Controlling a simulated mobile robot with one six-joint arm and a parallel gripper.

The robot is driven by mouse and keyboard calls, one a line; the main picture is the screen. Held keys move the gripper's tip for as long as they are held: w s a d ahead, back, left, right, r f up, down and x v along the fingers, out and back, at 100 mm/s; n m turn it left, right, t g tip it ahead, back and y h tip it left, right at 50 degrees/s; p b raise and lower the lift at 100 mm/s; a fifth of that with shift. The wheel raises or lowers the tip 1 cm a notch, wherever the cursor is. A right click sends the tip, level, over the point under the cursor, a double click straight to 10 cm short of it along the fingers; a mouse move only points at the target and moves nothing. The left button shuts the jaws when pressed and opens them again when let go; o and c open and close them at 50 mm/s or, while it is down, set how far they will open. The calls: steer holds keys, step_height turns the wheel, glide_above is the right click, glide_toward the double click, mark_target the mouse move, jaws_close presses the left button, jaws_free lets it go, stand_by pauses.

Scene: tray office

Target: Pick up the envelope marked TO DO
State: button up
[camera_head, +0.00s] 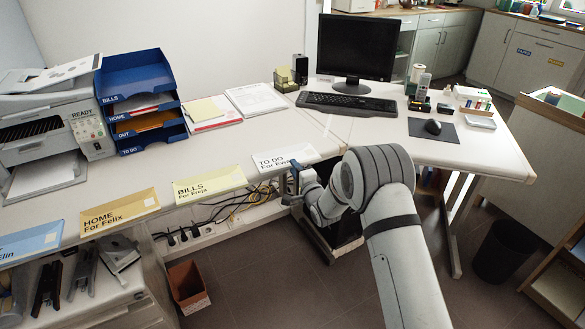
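The white envelope marked TO DO (285,157) lies at the front edge of the desk. A second printed line under TO DO is partly legible. My gripper (294,172) is at the envelope's front edge, beside and partly in front of its lower right part. The fingers are small and dark here, and I cannot tell whether they are open or closed on the envelope.
Yellow BILLS (209,183), orange HOME (119,213) and blue (30,244) envelopes lie along the edge to the left. A blue tray stack (140,75) stands by the printer (50,120). Cables hang below the desk; a keyboard (347,104) lies at right.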

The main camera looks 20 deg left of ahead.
steer(key=shift+b+x, duration=0.3)
steer(key=shift+x, duration=0.5)
jaws_close()
step_height(320, 180, up, 2)
steer(key=shift+r+p, duration=0.2)
steer(key=shift+p, duration=0.2)
steer(key=s+d+r+p, duration=0.1)
steer(key=s+d+r, duration=0.4)
steer(key=s+d, duration=0.4)
steer(key=shift+s+d, duration=0.4)
steer(key=shift+s, duration=0.15)
